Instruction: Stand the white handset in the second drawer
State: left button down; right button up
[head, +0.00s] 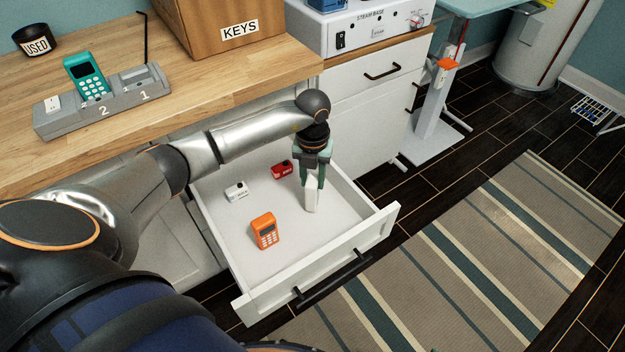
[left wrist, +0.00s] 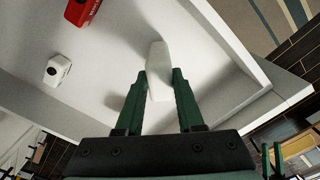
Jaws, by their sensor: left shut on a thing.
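The white handset (head: 312,197) is upright in the open white drawer (head: 376,226), near its right side wall. My left gripper (head: 313,178) points down and is shut on the handset's upper part. In the left wrist view the white handset (left wrist: 158,66) shows between the two green fingers of the left gripper (left wrist: 160,78). I cannot tell whether the handset's lower end touches the drawer floor. My right gripper is not in view.
In the drawer are an orange handset (head: 264,230), a small white item (head: 236,191) and a red item (head: 282,170). On the wooden counter stand a grey dock (head: 125,98) marked 2 and 1, a teal handset (head: 86,75) and a KEYS box (head: 210,25).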

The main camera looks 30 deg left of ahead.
pick_arm(q)
jog(key=shift+f, duration=0.3)
jog(key=c, duration=0.5)
grip_release()
jog(key=shift+f, duration=0.15)
notch_tip(320, 180, up, 12)
jog(key=shift+r+p, duration=0.2)
jog(key=shift+p, duration=0.45)
